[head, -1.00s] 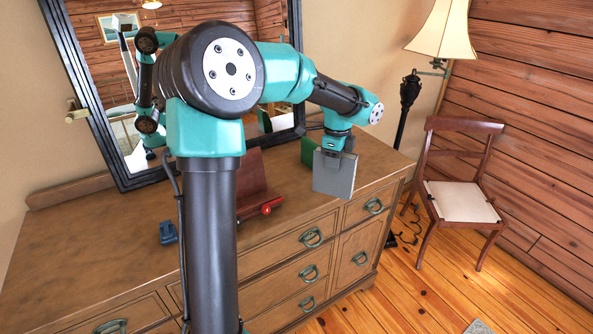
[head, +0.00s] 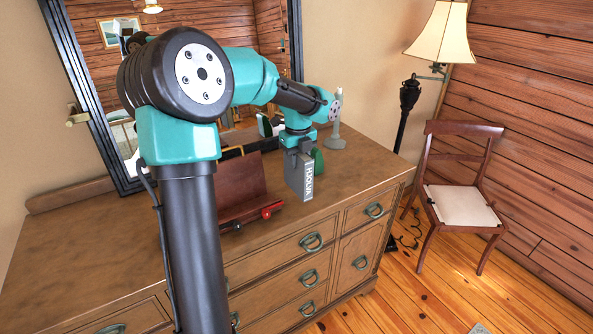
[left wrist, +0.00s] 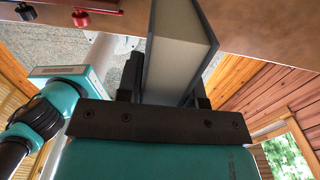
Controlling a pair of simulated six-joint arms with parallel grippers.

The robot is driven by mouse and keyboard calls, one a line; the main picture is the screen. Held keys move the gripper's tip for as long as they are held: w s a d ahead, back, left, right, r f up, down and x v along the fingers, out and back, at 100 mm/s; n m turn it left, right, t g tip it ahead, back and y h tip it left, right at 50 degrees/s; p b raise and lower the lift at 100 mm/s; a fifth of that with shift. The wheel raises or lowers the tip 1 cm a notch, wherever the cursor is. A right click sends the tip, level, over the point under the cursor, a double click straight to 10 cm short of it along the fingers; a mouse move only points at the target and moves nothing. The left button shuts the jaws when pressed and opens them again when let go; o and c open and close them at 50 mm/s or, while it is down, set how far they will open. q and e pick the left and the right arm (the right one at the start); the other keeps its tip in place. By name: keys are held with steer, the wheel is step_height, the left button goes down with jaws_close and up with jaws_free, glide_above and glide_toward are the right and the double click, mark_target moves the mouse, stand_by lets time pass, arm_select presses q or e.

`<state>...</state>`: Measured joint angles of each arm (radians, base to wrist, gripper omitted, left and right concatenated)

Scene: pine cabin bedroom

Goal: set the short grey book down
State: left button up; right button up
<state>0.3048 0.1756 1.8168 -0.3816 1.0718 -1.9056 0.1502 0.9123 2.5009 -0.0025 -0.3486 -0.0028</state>
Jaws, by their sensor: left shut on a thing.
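The short grey book (head: 301,176) is upright over the dresser top in the head view, its lettered spine facing me. My left gripper (head: 299,150) is shut on its upper part. In the left wrist view the book (left wrist: 180,50) sits between the two dark fingers (left wrist: 165,98), its pale page edges showing. I cannot tell whether its lower edge touches the dresser. A reddish-brown wooden book rack (head: 241,185) stands just left of the book, with a gap between them. My right gripper is not in view.
A green rounded thing (head: 318,160) stands close behind the book's right side. A pale slender stand (head: 336,135) is farther back right. The dresser top (head: 365,170) is clear at right; a black-framed mirror (head: 75,95) stands behind.

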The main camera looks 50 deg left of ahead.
arm_select(q)
steer(key=w+a+f, duration=0.1)
steer(key=w+a, duration=0.9)
steer(key=a, duration=0.1)
steer(key=shift+a+f, duration=0.15)
steer(key=shift+a, duration=0.1)
steer(key=shift+w, duration=0.1)
steer(key=shift+w+a+f, duration=0.1)
steer(key=shift+a+f, duration=0.05)
steer(key=shift+f, duration=0.75)
steer(key=shift+w+a+f, duration=0.1)
steer(key=shift+f, duration=0.8)
steer(key=shift+f, duration=0.2)
steer(key=o, duration=1.1)
steer(key=shift+c, duration=0.2)
steer(key=shift+r, duration=0.1)
step_height(320, 180, up, 12)
